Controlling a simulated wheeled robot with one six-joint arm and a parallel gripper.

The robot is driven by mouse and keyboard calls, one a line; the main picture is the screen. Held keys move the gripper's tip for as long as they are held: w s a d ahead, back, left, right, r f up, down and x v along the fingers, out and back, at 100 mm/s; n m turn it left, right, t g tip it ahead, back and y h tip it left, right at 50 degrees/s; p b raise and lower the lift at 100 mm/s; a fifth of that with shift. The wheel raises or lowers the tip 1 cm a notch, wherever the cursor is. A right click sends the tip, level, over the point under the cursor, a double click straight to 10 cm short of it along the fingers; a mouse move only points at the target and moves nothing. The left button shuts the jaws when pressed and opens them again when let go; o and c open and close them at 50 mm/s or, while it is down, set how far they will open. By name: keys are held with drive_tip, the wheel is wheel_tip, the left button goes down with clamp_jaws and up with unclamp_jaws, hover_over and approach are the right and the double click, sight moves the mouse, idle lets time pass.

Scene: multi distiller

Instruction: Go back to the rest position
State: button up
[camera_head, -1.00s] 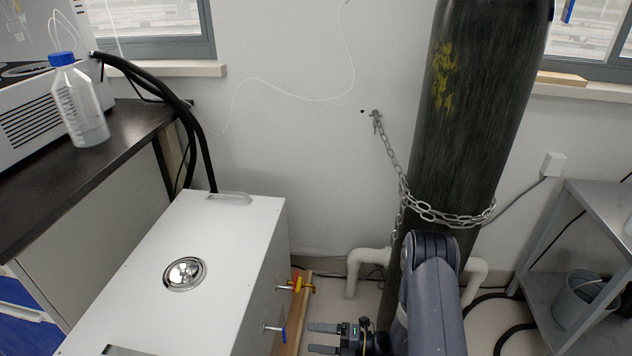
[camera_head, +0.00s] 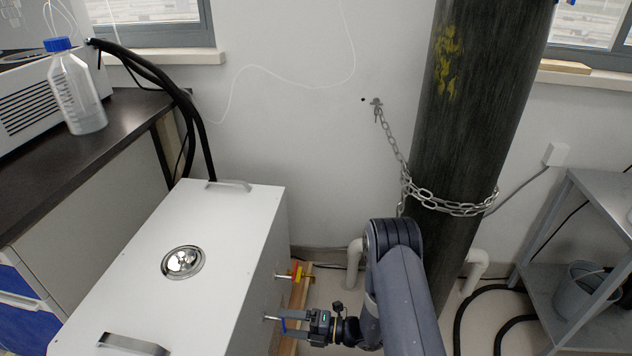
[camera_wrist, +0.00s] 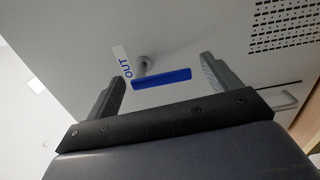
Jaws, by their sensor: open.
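My gripper (camera_head: 283,322) is at the right side of the white distiller box (camera_head: 150,262), low in the head view. Its fingers are spread around the blue-handled valve, which they partly hide in the head view. In the wrist view the blue handle (camera_wrist: 161,79) lies between the two open fingers (camera_wrist: 160,85), with gaps on both sides. The handle sits on a short metal stem beside an "OUT" label (camera_wrist: 125,62). My gripper holds nothing. My arm reaches in from the lower right.
A grey metal shelf (camera_head: 590,220) is far right. A dark bench (camera_head: 120,130) is left.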

drive_tip(key=r+n+b, duration=0.1)
drive_tip(key=n, duration=0.4)
drive_tip(key=w+r+n+b, duration=0.1)
drive_tip(key=n+b, duration=0.1)
drive_tip(key=n, duration=0.4)
drive_tip(key=w+r+n+b, duration=0.1)
drive_tip(key=n, duration=0.5)
drive_tip(key=shift+d, duration=0.2)
drive_tip(key=shift+r, duration=0.1)
idle(0.3)
